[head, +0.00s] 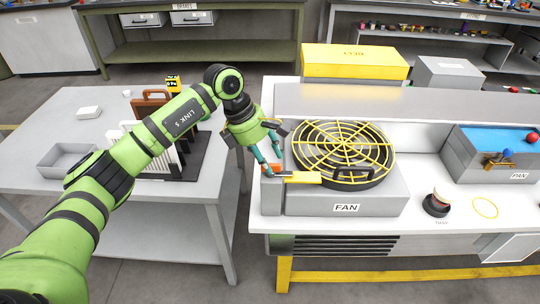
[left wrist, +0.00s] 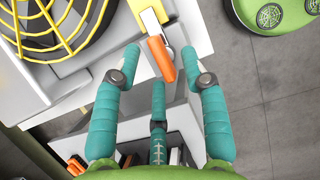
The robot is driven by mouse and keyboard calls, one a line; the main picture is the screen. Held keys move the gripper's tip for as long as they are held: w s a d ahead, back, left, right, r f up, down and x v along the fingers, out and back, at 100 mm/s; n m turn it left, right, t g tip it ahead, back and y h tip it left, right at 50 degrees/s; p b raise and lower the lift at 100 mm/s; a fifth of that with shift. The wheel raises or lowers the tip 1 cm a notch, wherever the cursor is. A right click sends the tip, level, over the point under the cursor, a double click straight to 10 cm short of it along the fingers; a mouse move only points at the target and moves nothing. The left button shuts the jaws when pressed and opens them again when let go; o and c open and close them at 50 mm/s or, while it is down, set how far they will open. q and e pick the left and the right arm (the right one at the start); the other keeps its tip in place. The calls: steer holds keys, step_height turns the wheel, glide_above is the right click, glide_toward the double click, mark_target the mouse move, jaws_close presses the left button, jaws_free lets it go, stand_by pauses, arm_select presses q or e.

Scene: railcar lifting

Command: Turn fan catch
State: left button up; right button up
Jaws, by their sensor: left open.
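The fan unit (head: 345,197) is a grey box labelled FAN, with a round dark fan under a yellow wire guard (head: 343,150). At its left front corner is a catch with an orange handle (head: 271,171) and a yellow bar (head: 304,177). In the left wrist view the orange handle (left wrist: 161,58) lies between my fingertips, beside the yellow guard (left wrist: 50,22). My left gripper (head: 270,158) is open, its teal fingers spread around the handle. In the left wrist view the gripper (left wrist: 161,54) shows gaps on both sides of the handle. My right gripper is not in view.
A yellow box (head: 355,61) is behind. The left table (head: 195,192) holds a tray (head: 68,158) and a rack. A floor gap separates the tables.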

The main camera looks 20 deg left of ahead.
arm_select(q)
steer(key=shift+d+f, duration=0.2)
steer(key=shift+f, duration=0.25)
steer(key=shift+w+f, duration=0.15)
steer(key=shift+f, duration=0.25)
steer(key=shift+d, duration=0.1)
jaws_close()
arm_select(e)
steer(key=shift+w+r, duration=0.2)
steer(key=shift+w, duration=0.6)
